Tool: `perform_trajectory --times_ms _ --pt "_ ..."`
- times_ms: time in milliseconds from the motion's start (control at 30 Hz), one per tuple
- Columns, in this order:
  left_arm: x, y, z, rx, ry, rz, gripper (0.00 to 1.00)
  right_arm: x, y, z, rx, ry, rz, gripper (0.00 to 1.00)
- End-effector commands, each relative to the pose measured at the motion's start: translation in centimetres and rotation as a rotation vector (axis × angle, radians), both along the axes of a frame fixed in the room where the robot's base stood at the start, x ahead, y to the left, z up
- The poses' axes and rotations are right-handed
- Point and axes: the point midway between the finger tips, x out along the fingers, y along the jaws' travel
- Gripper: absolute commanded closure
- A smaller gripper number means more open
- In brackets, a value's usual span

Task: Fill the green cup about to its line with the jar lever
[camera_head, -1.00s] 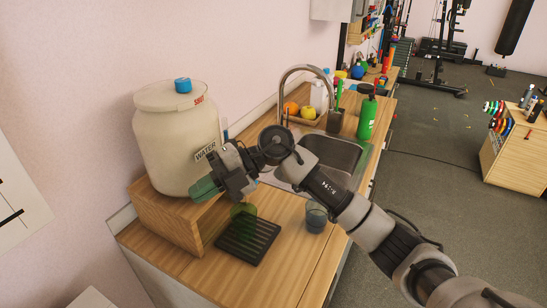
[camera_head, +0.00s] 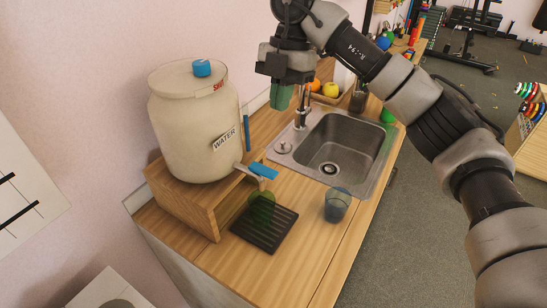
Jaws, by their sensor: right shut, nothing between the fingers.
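The cream jar (camera_head: 195,130), labelled WATER, stands on a wooden riser (camera_head: 195,205) at the left of the counter. Its blue lever (camera_head: 263,171) and spout show at its lower right. The translucent green cup (camera_head: 262,207) stands on the black drip tray (camera_head: 285,225) below the spout. Its line and water level cannot be made out. My right gripper (camera_head: 281,97), with green fingertips, is shut and empty, raised above the counter's rear, behind the lever and apart from it. My left gripper is not in view.
A translucent blue cup (camera_head: 338,203) stands right of the tray. A sink (camera_head: 340,150) with a tap lies behind it. Fruit (camera_head: 330,90) and a dark holder (camera_head: 358,97) are at the back. The front counter is clear.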

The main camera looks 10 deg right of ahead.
Motion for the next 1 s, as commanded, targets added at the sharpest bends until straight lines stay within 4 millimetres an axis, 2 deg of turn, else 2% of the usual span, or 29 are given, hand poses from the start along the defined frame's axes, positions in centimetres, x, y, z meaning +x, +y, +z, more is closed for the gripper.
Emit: perform_trajectory --times_ms 167,267,700,833,1000 --pt "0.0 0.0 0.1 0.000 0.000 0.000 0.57 -0.1 0.1 -0.4 0.002 0.001 0.003 1.00" --pt "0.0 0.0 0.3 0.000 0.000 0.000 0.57 -0.3 0.3 -1.3 0.003 0.003 0.003 1.00" --pt "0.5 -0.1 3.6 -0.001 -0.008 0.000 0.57 -2.2 2.1 -9.5 0.003 0.004 0.003 1.00" --pt "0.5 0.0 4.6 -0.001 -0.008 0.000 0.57 -2.1 2.1 -11.6 0.002 0.003 0.001 1.00" --pt "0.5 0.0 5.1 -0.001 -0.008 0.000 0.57 -2.1 2.1 -13.2 0.004 0.000 0.001 1.00"
